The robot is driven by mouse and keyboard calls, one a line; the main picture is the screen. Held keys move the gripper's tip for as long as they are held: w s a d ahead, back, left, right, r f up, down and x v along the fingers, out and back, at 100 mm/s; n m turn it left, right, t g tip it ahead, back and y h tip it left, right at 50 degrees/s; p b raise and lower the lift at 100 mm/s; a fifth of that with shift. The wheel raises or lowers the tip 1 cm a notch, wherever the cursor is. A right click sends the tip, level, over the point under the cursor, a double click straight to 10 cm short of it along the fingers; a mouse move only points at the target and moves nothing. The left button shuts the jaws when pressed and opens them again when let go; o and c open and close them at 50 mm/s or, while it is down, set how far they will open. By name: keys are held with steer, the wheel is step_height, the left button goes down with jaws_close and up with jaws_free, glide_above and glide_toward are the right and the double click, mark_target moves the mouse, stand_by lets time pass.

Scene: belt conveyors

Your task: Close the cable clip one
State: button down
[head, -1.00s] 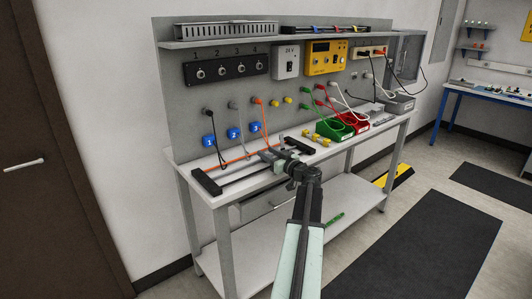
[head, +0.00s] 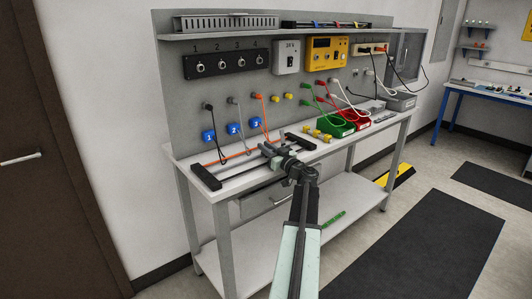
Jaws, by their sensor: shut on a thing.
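A long fixture with black end blocks (head: 206,178) and rails lies on the white bench top. An orange cable (head: 238,153) runs along its back side. My gripper (head: 268,150) comes in from the front right over the middle of the fixture. It is shut on a small part at the rails, which looks like a cable clip, but the fingers hide most of it. I cannot read which clip this is or whether its lid is closed. Blue tags one (head: 209,136), two (head: 234,130) and three (head: 255,123) are on the back panel, with cables hanging near them.
Green (head: 334,129) and red (head: 356,121) bins stand on the bench at the right, with yellow parts (head: 316,135) in front. A grey box (head: 398,103) is at the far right end. Plugged cables hang from the panel.

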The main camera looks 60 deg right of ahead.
steer(key=c, duration=1.3)
jaws_free()
steer(key=shift+s, duration=0.1)
steer(key=v, duration=0.7)
steer(key=shift+s+a+f+b, duration=0.1)
steer(key=shift+s+b, duration=0.2)
steer(key=shift+b, duration=0.1)
